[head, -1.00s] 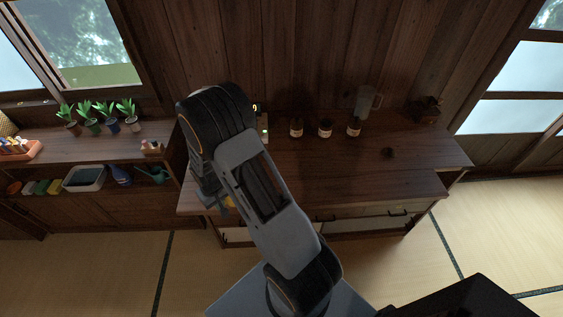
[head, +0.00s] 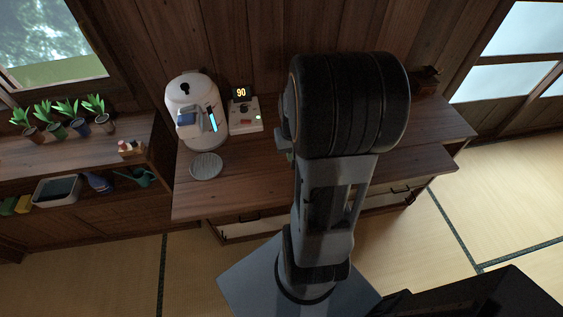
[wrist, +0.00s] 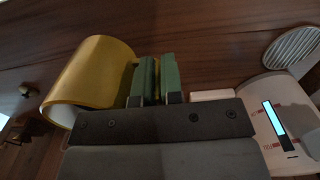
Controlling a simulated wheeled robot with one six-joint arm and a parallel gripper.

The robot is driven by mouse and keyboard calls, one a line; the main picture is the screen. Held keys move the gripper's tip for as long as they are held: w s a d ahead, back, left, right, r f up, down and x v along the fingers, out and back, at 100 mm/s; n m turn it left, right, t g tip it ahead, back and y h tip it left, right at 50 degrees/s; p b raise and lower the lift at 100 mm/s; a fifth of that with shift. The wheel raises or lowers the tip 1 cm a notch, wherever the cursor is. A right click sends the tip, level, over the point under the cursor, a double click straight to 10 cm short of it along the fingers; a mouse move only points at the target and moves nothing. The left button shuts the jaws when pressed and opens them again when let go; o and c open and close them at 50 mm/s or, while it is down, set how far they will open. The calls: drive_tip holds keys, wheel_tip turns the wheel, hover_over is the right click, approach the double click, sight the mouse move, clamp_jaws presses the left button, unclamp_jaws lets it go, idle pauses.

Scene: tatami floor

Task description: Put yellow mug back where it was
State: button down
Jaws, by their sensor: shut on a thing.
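The yellow mug (wrist: 90,78) is at the left in the wrist view, tipped in the picture with its rim toward the lower left. My gripper (wrist: 157,80), with green finger pads, is shut beside the mug's wall, apparently on its handle, which the fingers hide. In the head view my arm covers the mug and the fingertips. The wooden counter (head: 240,185) stands ahead of me. At its left is a grey ribbed round plate (head: 206,166), also in the wrist view (wrist: 292,48).
A white machine (head: 190,130) with a blue gauge stands behind the plate. A small device (head: 245,118) reading 90 is to its right. A dark box (head: 426,80) is at the counter's far right. A left shelf holds several potted plants (head: 75,122). My arm hides the counter's middle.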

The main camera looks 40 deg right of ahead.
drive_tip(key=w+f, duration=0.2)
drive_tip(key=w, duration=0.1)
drive_tip(key=w+f+p, duration=0.1)
drive_tip(key=w+f, duration=0.2)
drive_tip(key=w, duration=0.1)
drive_tip(key=w+a+f+p, duration=0.1)
drive_tip(key=w+f, duration=0.2)
drive_tip(key=w, duration=0.1)
drive_tip(key=shift+w, duration=0.25)
drive_tip(key=shift+w+f+p, duration=0.3)
drive_tip(key=shift+w+f, duration=0.15)
drive_tip(key=shift+f, duration=0.15)
drive_tip(key=f, duration=0.1)
drive_tip(key=f+p, duration=0.1)
drive_tip(key=shift+w+f, duration=0.2)
drive_tip(key=shift+f, duration=0.5)
drive_tip(key=shift+f, duration=0.2)
drive_tip(key=c, duration=1.3)
unclamp_jaws()
drive_tip(key=shift+o, duration=0.2)
